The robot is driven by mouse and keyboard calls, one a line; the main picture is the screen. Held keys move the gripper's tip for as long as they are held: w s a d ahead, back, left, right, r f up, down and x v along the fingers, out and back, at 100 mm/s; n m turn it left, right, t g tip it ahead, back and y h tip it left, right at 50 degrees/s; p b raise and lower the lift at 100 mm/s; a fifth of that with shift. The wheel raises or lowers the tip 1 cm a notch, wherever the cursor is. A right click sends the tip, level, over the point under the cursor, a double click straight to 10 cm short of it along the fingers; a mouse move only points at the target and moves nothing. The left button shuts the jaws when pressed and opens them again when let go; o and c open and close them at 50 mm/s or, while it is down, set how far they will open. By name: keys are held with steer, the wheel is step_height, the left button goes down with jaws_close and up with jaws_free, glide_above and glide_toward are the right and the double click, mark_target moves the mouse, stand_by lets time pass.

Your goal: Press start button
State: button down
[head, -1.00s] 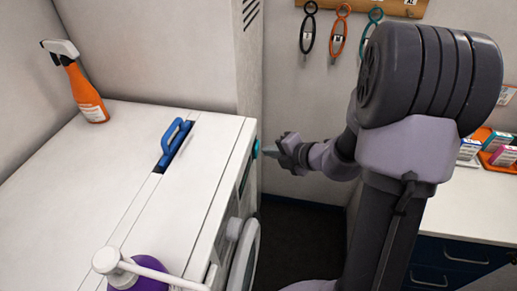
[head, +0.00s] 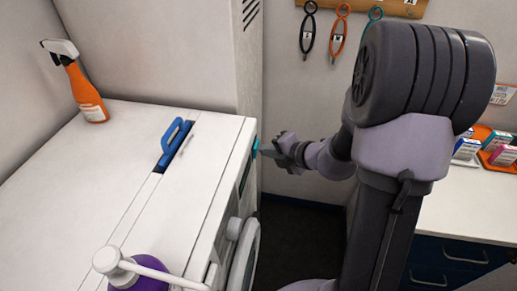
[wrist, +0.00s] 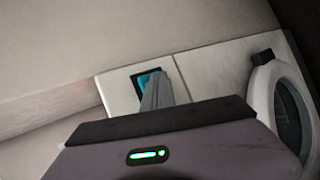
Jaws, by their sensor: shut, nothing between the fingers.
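The teal start button (head: 256,144) is on the front face of the white machine (head: 215,190), near its far corner. In the wrist view the teal button (wrist: 145,80) sits in a dark square frame, partly hidden behind my fingers. My gripper (head: 263,153) is shut and empty, with its tips pointing at the button from the right. In the wrist view the shut fingers (wrist: 153,80) overlap the button's right part. The tips look very close to it; I cannot tell whether they touch.
The machine's round door (head: 245,255) bulges from its front, also at right in the wrist view (wrist: 287,112). An orange spray bottle (head: 84,92), a blue handle (head: 174,145) and a purple pump bottle (head: 138,275) are on top. A white counter (head: 465,210) stands at right.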

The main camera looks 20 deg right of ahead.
steer(key=shift+w+a, duration=0.1)
steer(key=shift+a, duration=0.05)
stand_by(0.5)
steer(key=shift+s+d+p, duration=0.4)
steer(key=shift+s+d, duration=0.15)
steer(key=shift+d, duration=0.2)
steer(key=s+d, duration=0.1)
steer(key=s+d+p, duration=0.1)
steer(key=d, duration=0.2)
steer(key=shift+s+d+p, duration=0.1)
steer(key=shift+s+p, duration=0.3)
stand_by(1.1)
